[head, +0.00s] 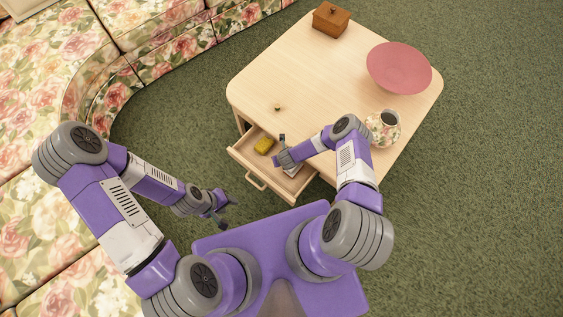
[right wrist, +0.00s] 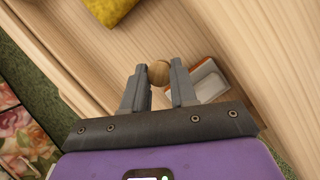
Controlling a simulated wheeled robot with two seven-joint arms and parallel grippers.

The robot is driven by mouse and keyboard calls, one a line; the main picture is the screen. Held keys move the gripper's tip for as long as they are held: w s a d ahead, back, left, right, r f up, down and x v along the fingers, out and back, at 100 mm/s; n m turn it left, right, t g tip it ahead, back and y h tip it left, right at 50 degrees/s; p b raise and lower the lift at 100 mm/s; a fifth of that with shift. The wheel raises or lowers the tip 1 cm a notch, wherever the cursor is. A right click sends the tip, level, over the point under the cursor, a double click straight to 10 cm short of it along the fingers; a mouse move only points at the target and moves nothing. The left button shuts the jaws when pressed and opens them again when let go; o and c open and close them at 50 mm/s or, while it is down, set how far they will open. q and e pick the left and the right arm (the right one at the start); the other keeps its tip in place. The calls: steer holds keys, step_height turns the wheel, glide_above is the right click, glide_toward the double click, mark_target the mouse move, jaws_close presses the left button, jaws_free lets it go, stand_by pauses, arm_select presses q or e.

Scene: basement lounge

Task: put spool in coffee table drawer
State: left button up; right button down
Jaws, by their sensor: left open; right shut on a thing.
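The coffee table (head: 315,70) has a light wood top, and its drawer (head: 245,157) is pulled open toward me. My right gripper (head: 280,156) is over the open drawer. In the right wrist view its fingers are shut on a small round wooden thing (right wrist: 158,72), which looks like the spool's end; the fingers hide its sides. The drawer's wooden floor shows behind it, and I cannot tell if the spool touches it. My left gripper (head: 226,210) is open and empty, left of the drawer above the carpet.
In the drawer lie a yellow thing (head: 264,146) and a white, orange-edged thing (right wrist: 207,80). On the tabletop are a wooden box (head: 330,20), a pink bowl (head: 399,67), a floral vase (head: 382,130) and a tiny brownish thing (head: 277,107). A floral sofa (head: 45,65) stands left.

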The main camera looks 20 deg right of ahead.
step_height(320, 180, down, 4)
steer(key=shift+f+b, duration=0.2)
steer(key=shift+b, duration=0.7)
steer(key=shift+r, duration=0.15)
steer(key=shift+f, duration=0.25)
steer(key=c, duration=0.9)
jaws_free()
steer(key=shift+r, duration=0.1)
steer(key=shift+r, duration=0.1)
